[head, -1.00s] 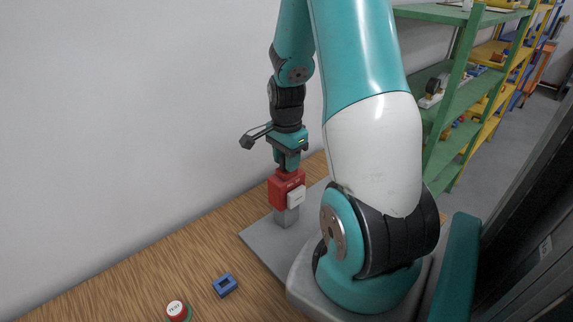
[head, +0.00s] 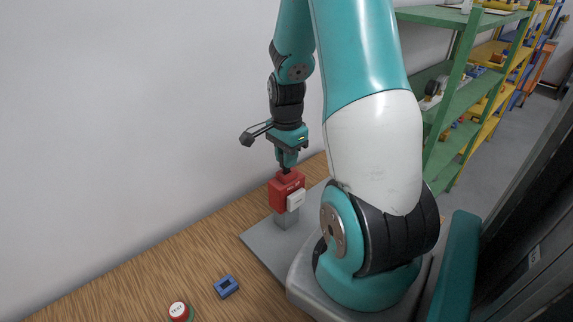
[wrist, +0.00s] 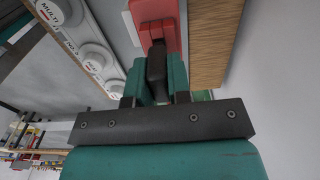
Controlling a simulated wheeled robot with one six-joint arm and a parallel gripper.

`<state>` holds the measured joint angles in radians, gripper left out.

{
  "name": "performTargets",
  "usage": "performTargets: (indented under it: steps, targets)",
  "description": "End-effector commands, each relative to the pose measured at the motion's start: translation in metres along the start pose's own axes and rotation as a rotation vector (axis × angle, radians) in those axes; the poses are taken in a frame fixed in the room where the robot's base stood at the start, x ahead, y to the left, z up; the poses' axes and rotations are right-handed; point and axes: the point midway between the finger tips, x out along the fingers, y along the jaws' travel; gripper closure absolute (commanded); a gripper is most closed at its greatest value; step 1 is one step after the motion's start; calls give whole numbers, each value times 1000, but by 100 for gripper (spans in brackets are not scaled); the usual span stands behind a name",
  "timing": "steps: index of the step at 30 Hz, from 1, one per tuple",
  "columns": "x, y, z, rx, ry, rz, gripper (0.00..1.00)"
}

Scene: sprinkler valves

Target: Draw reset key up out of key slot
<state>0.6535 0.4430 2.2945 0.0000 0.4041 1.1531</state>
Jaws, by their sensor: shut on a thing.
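My gripper (head: 287,164) points down above the red box (head: 287,192), its fingers shut on a dark reset key (head: 286,171). A short dark piece of the key shows between the fingertips and the box top. In the wrist view the black key (wrist: 156,68) sits between the two teal fingers and points at the red box (wrist: 143,15). The key slot is hidden behind the key and fingers. I cannot tell whether the key's lower end is still inside it.
The box stands on a grey post on a grey plate (head: 262,246), with a white label block (head: 296,200) on its side. White dials (wrist: 92,62) show in the wrist view. A wall is behind.

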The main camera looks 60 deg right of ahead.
Motion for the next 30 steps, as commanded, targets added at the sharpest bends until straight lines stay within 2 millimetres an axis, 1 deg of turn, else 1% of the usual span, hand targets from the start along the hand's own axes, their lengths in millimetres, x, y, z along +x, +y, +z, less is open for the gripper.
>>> performTargets:
  steps: [13, 30]
  targets:
    - [-4, 0, 0, 0, 0, 0, 100]
    - [-34, 0, 0, 0, 0, 0, 100]
